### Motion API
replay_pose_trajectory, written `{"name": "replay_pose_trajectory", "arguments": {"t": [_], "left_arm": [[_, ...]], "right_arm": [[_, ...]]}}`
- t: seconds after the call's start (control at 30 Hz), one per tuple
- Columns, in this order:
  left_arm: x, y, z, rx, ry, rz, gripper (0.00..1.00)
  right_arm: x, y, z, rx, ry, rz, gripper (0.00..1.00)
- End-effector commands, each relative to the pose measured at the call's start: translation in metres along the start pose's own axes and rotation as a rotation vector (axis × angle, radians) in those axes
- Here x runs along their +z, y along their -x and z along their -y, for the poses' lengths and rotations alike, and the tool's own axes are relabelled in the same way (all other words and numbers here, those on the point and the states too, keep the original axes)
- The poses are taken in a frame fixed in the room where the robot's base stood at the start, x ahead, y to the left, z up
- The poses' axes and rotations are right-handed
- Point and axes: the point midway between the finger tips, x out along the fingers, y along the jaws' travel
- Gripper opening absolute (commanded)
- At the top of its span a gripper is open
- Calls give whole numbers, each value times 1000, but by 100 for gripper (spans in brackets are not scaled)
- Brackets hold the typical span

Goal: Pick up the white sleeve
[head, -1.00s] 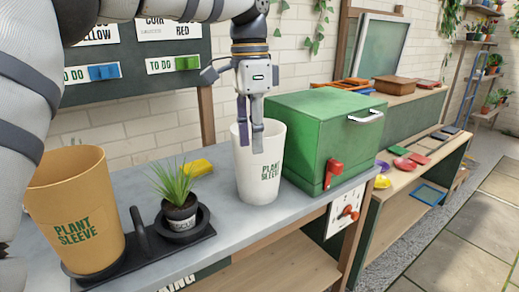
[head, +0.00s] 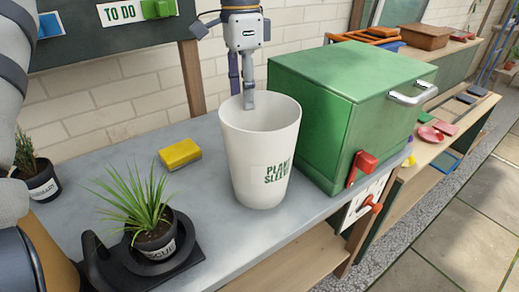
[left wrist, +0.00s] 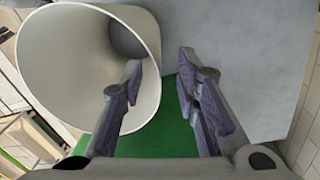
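The white sleeve (head: 258,160), marked "PLANT SLEEVE", stands upright and open at the top on the grey bench. My left gripper (head: 242,100) points down at its far rim in the head view. One fingertip shows against the sleeve's inner wall there. In the left wrist view the left gripper (left wrist: 165,90) is open, with a gap between the fingers. The left finger overlaps the sleeve's mouth (left wrist: 75,60) and the right finger is outside it. Whether either finger touches the wall I cannot tell. My right gripper is not in view.
A green box (head: 345,95) with a red lever stands close to the sleeve's right. A yellow block (head: 180,153) lies to its left. A potted grass plant (head: 150,225) stands on a black holder (head: 190,262) at front left. A tan sleeve (head: 48,255) is partly hidden at lower left.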

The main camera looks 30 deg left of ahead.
Motion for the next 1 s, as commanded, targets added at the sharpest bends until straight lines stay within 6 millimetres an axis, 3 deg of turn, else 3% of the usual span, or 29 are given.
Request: {"name": "replay_pose_trajectory", "arguments": {"t": [0.3,0.53,0.67,0.7,1.0], "left_arm": [[-7,-51,-4,1,0,-1,29],[-7,-54,-3,-1,1,-2,29],[-7,-54,-3,-1,1,-2,2],[-7,-54,-3,-1,1,-2,0],[-7,-54,-3,-1,0,-2,0]], "right_arm": [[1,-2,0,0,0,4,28],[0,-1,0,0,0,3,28],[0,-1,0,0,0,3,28],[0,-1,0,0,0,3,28],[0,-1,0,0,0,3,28]]}}
